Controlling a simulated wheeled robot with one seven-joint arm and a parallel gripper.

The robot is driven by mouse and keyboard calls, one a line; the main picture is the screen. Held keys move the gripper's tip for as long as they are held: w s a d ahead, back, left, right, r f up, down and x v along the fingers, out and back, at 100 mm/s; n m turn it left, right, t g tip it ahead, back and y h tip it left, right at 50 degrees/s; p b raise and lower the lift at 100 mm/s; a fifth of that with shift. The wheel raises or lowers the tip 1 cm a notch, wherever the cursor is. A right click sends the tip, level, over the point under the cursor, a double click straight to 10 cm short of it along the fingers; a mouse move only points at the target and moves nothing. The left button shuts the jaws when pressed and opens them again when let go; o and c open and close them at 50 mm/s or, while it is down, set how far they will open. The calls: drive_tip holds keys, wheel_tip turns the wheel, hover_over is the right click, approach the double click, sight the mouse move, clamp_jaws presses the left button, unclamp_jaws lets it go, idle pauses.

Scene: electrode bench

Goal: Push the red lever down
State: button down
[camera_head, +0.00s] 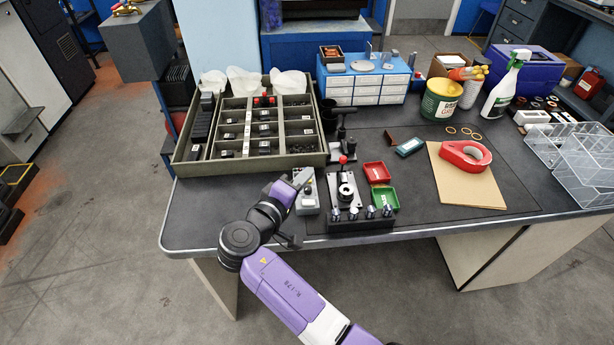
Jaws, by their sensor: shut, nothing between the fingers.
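The red lever's round knob (343,159) shows at the back of a small metal press-like fixture (346,190) on the bench. The knob is up, above the fixture's plate; the lever's arm is too small to make out clearly. My gripper (303,176) is shut and empty, to the left of the red knob and apart from it.
A large compartment tray (250,157) stands behind my gripper. A red bin (376,173) and a green bin (384,199) sit right of the fixture. Several knobs line a black block (360,222) in front. A red tape dispenser (466,155) lies on cardboard (468,188) farther right.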

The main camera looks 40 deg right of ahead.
sight(342, 167)
drive_tip(key=shift+w+d+f+p, duration=0.15)
drive_tip(key=shift+d+f+p, duration=0.2)
drive_tip(key=shift+d, duration=1.3)
drive_tip(key=shift+w+d+f+p, duration=0.15)
drive_tip(key=shift+d+f, duration=0.3)
drive_tip(key=shift+d, duration=1.2)
drive_tip(key=shift+w+d+f+p, duration=0.1)
drive_tip(key=shift+d+f+p, duration=0.25)
drive_tip(key=shift+d, duration=1.3)
